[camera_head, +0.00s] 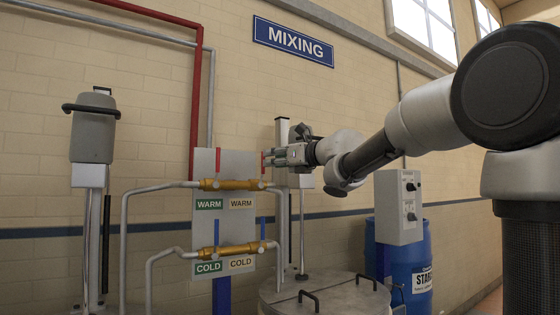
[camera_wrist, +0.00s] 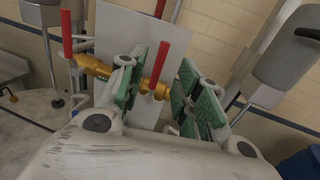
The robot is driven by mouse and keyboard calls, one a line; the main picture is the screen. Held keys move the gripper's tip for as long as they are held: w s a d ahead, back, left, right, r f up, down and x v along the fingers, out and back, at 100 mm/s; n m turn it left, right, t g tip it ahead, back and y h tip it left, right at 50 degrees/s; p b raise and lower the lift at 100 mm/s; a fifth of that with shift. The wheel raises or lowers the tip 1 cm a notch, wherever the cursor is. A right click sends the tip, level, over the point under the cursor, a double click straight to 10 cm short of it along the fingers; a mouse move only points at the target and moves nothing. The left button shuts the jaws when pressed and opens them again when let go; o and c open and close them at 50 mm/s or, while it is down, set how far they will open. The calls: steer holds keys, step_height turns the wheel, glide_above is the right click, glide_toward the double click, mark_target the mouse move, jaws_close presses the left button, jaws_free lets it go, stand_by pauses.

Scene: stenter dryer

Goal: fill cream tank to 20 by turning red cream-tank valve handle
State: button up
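The red cream-tank valve handle (camera_head: 263,163) stands upright on the right end of the upper brass valve pipe (camera_head: 232,184), above the cream WARM label (camera_head: 242,203). My gripper (camera_head: 270,158) comes in from the right at this handle. In the wrist view the handle (camera_wrist: 163,60) rises between the two green-padded fingers of my gripper (camera_wrist: 158,90). The fingers are apart, with visible gaps to the handle on both sides. A second red handle (camera_head: 218,161) stands upright at the left end, above the green WARM label (camera_head: 209,204); it also shows in the wrist view (camera_wrist: 67,35). No fill reading is legible.
Below are two upright blue handles (camera_head: 262,228) on the COLD brass pipe (camera_head: 230,249). A lidded tank (camera_head: 325,294) stands in front at the bottom. A grey control box (camera_head: 398,207) and a blue barrel (camera_head: 410,268) stand to the right, near my arm. Grey pipes flank the panel (camera_head: 236,160).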

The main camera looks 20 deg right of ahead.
steer(key=shift+x, duration=3)
steer(key=shift+c, duration=0.4)
jaws_close()
